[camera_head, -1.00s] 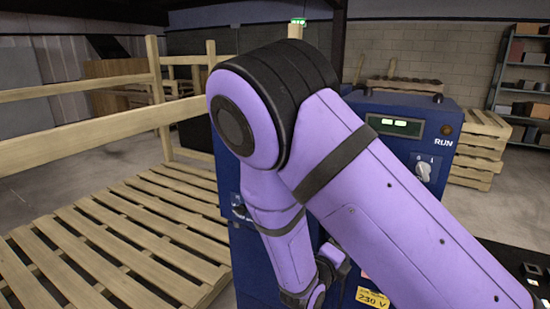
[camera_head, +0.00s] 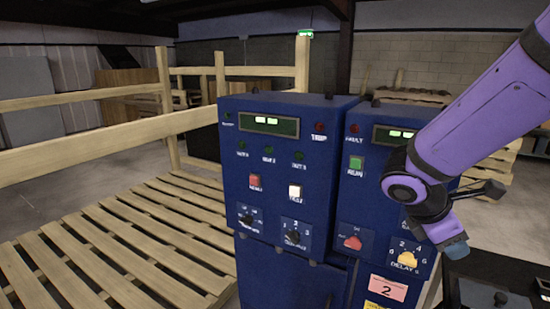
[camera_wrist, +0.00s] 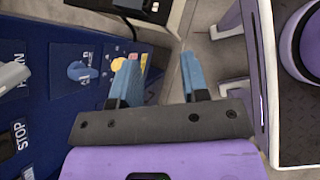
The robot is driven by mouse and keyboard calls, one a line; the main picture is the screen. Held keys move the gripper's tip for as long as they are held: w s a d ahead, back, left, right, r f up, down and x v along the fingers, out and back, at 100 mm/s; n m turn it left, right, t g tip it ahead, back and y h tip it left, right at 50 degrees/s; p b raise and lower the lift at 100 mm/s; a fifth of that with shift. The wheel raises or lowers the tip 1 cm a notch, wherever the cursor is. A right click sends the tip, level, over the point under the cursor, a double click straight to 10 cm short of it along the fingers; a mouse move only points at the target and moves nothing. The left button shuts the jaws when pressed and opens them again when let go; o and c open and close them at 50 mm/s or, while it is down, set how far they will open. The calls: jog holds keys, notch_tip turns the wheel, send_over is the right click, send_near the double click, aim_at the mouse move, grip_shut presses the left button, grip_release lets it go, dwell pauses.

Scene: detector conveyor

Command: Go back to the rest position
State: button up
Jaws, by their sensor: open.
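My gripper (camera_wrist: 152,85) shows in the wrist view with its two blue fingertips apart and nothing between them. In the head view my gripper (camera_head: 455,247) hangs at the end of my purple arm, at the right, in front of the right part of the blue control cabinet (camera_head: 290,200). The arm covers part of that panel, including some of its display. In the wrist view the blue panel (camera_wrist: 40,60) lies to the left of the fingers, with a blue knob (camera_wrist: 78,70) and a STOP label on it.
A wooden pallet (camera_head: 110,250) with a rail (camera_head: 90,139) stands to the left of the cabinet. A dark surface (camera_head: 490,290) with small parts is at the lower right, below my gripper. Stacked pallets (camera_head: 500,160) stand behind my arm. Bare floor shows at the far left.

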jog(key=s+a+r+m+t+y, duration=0.2)
jog(key=s+r+m+t+y, duration=0.3)
jog(key=s+r+m+y, duration=0.3)
jog(key=shift+s+a+r+m, duration=0.15)
jog(key=shift+s+r+m, duration=2)
jog(key=shift+m, duration=1.95)
